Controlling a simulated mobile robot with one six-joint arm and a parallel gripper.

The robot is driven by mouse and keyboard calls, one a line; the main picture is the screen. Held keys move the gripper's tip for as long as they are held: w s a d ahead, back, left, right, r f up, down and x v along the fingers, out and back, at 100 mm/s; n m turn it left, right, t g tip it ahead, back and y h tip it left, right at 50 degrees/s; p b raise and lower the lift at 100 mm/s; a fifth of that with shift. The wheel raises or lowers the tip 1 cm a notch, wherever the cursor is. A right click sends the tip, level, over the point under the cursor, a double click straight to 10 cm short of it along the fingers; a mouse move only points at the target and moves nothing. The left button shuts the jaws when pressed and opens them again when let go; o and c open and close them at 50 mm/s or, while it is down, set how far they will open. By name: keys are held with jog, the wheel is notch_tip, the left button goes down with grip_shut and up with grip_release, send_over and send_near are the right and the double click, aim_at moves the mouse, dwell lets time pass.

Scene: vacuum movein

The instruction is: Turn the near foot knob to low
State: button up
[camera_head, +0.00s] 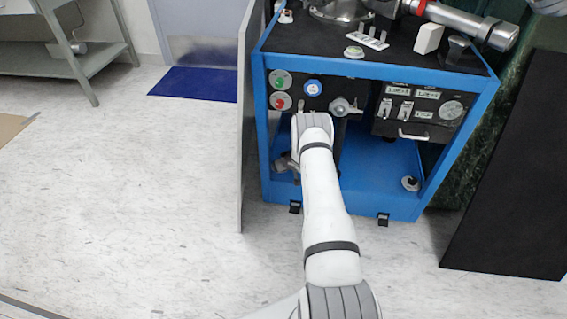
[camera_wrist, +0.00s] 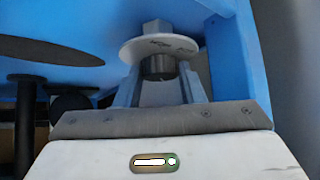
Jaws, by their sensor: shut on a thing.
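In the wrist view, a knob with a grey metal stem and a round white dial plate (camera_wrist: 158,46) with small dark marks stands against a blue surface. My gripper (camera_wrist: 158,85) is shut on this knob, with one finger on each side of the stem. The marks are too small to read. In the head view, my gripper (camera_head: 284,164) is low at the left inside the blue cart, partly behind my wrist, and the held knob cannot be made out there. A similar knob with a white plate (camera_head: 410,183) sits on the cart's lower shelf at the right.
The blue cart frame (camera_head: 265,150) stands around my gripper. Above it are green and red buttons (camera_head: 280,90), a silver handle (camera_head: 343,107) and a switch panel (camera_head: 415,108). A grey panel (camera_head: 243,150) stands at the left, a black board (camera_head: 515,190) at the right.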

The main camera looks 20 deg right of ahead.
jog(key=shift+d+n, duration=0.2)
jog(key=shift+n, duration=0.1)
jog(key=n+y+b, duration=0.2)
jog(key=n+b, duration=0.1)
jog(key=shift+d+f+g+y, duration=0.1)
jog(key=shift+f+g+y, duration=0.1)
jog(key=shift+g+y, duration=0.15)
jog(key=n+y+b, duration=0.1)
jog(key=b, duration=0.1)
jog(key=n+g+y+b, duration=0.1)
jog(key=n+b, duration=0.1)
jog(key=shift+w+d+f+b, duration=0.15)
jog(key=shift+w+b, duration=0.05)
jog(key=shift+b, duration=0.1)
jog(key=shift+n+g+y+b, duration=0.55)
jog(key=shift+n+y+b, duration=0.1)
jog(key=shift+n+b, duration=0.45)
jog(key=shift+r+n+g+y+b, duration=0.25)
jog(key=shift+n+g+y+b, duration=0.45)
jog(key=shift+n, duration=0.5)
jog(key=shift+a+n+g, duration=0.25)
jog(key=shift+n+g, duration=0.05)
jog(key=shift+g, duration=0.1)
jog(key=o, duration=0.7)
jog(key=shift+d+r, duration=0.1)
